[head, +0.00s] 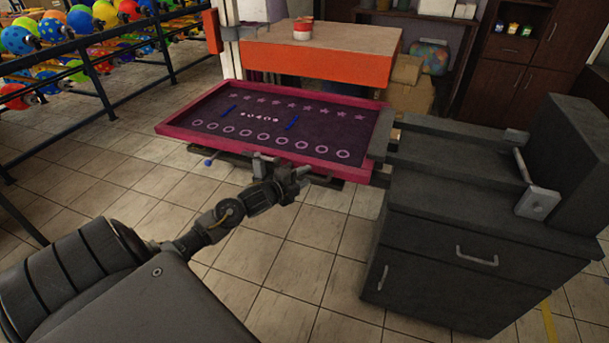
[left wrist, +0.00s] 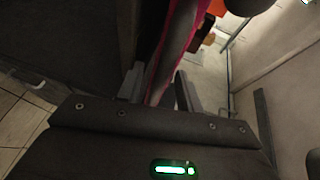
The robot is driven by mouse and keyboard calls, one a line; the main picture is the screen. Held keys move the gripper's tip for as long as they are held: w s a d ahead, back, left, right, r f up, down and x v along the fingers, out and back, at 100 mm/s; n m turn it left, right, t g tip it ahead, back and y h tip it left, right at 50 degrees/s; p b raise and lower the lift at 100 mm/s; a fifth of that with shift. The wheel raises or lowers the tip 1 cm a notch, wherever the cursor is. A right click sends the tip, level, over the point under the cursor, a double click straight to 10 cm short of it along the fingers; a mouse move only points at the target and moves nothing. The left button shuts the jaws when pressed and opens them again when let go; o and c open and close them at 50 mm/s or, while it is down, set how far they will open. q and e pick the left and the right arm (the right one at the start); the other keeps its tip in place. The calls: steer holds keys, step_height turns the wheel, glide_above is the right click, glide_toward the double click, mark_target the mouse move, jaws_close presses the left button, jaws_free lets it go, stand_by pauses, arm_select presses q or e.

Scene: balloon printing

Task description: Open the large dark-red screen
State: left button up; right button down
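The large dark-red screen (head: 355,160) lies about flat, low in front of an orange-fronted table in the head view. Its dark purple mesh carries rows of pink stars and rings. My left gripper (head: 298,172) is at the screen's near edge, a little right of its middle. In the left wrist view the gripper's two fingers (left wrist: 160,88) stand apart, with a strip of the pink-red frame (left wrist: 171,40) running between them. Whether they press on the frame cannot be told. My right gripper is not in view.
A dark grey cabinet (head: 470,262) with handles stands close at the right of the screen. The orange-fronted table (head: 320,62) with a red-and-white tin (head: 303,31) is behind. A balloon rack (head: 85,60) stands at the left. Tiled floor is clear in front.

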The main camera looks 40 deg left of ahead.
arm_select(q)
steer(key=shift+w+f, duration=0.1)
steer(key=shift+w, duration=0.4)
jaws_close()
